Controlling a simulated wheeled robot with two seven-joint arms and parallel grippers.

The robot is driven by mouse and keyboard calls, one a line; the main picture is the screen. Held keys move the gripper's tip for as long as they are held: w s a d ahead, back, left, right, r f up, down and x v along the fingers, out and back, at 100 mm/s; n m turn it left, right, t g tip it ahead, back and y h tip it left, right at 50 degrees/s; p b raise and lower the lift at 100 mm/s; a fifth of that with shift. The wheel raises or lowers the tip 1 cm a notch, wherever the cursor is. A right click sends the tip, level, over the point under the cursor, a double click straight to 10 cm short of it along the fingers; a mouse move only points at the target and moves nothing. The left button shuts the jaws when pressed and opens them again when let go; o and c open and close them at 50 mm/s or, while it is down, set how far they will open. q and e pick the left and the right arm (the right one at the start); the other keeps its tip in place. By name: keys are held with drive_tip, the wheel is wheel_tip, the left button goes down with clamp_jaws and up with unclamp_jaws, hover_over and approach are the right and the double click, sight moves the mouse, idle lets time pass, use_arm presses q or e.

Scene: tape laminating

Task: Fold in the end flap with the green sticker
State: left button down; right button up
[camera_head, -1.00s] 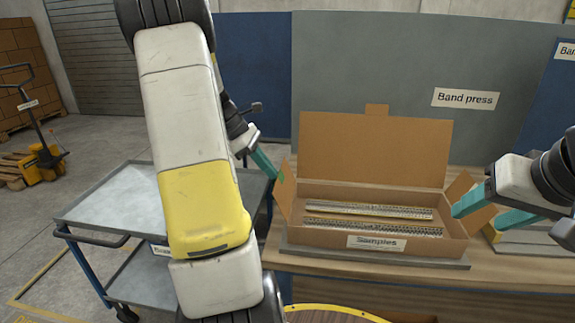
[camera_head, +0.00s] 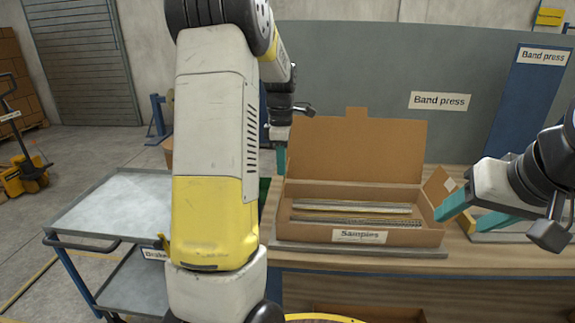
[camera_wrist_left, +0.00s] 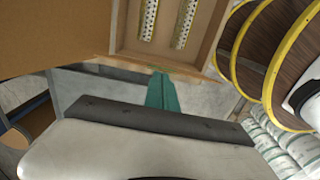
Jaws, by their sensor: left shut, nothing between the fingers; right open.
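The open brown carton (camera_head: 425,238) labelled "Samples" stands on the bench with its lid panel (camera_head: 355,150) raised at the back. Long strips (camera_head: 355,213) lie inside. My left gripper (camera_head: 281,160) is shut and empty, its teal fingers pointing down at the carton's left end. In the left wrist view the shut fingers (camera_wrist_left: 162,92) are just outside the carton's end wall. The end flap with the green sticker cannot be made out clearly; my left arm covers much of that side. My right gripper (camera_head: 462,217) is open by the right end flap (camera_head: 438,186).
A grey cart (camera_head: 130,200) stands left of the bench. A "Band press" panel (camera_head: 480,70) rises behind the carton. The wooden bench top (camera_head: 470,258) is bare in front of the right side. Yellow-rimmed round shelves (camera_wrist_left: 275,45) show in the left wrist view.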

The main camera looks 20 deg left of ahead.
use_arm(q)
drive_tip(key=shift+w+d+f+g+y, duration=0.5)
drive_tip(key=shift+d+f+y, duration=1.15)
drive_tip(key=shift+y, duration=0.65)
drive_tip(key=shift+w+d+f+g+y, duration=0.35)
drive_tip(key=shift+d+f+g+y, duration=0.2)
drive_tip(key=shift+d+f+y, duration=1.25)
drive_tip(key=shift+w+d+f+g+y, duration=0.5)
drive_tip(key=shift+d+f+y, duration=0.6)
drive_tip(key=shift+d+y, duration=1.3)
drive_tip(key=shift+a+f+y, duration=0.3)
drive_tip(key=shift+a+f, duration=0.05)
drive_tip(key=shift+f, duration=0.25)
drive_tip(key=shift+s+f, duration=0.1)
drive_tip(key=shift+f, duration=0.05)
